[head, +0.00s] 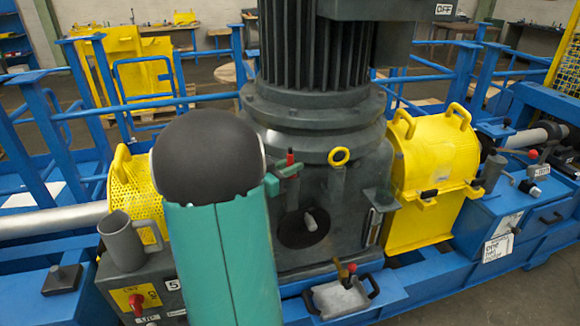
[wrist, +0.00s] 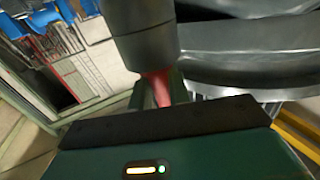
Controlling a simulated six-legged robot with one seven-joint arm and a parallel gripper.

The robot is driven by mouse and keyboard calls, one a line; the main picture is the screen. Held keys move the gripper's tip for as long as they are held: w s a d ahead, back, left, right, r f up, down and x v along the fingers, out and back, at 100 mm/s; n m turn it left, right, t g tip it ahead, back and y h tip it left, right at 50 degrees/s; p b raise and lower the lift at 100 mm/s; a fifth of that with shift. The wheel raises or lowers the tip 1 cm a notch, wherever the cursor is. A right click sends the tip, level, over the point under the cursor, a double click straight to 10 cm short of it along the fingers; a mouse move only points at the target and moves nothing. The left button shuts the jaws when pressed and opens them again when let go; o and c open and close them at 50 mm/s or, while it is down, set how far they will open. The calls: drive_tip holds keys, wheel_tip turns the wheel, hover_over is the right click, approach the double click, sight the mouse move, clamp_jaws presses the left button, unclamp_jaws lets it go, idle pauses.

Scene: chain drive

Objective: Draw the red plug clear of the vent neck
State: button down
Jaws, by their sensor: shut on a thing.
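The red plug (head: 290,157) shows as a small upright red tip at the front of the big dark gearbox in the head view. My green gripper (head: 288,171) reaches it from the left, with its jaws shut around it. In the wrist view, the red plug (wrist: 160,86) shows between the jaws, against the end of a dark grey cylinder (wrist: 145,42) that looks like the vent neck. I see no gap between the red and the cylinder, but the jaws and the gripper body hide part of the plug. I cannot tell how deep it sits.
The dark gearbox (head: 345,200) with its finned motor (head: 315,45) stands close behind my gripper. A yellow lifting eye (head: 339,156) is just right of the plug. Yellow guards (head: 432,180) and a grey mug (head: 130,240) flank my arm. Blue rails surround the machine.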

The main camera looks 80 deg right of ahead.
drive_tip(key=shift+r, duration=4.55)
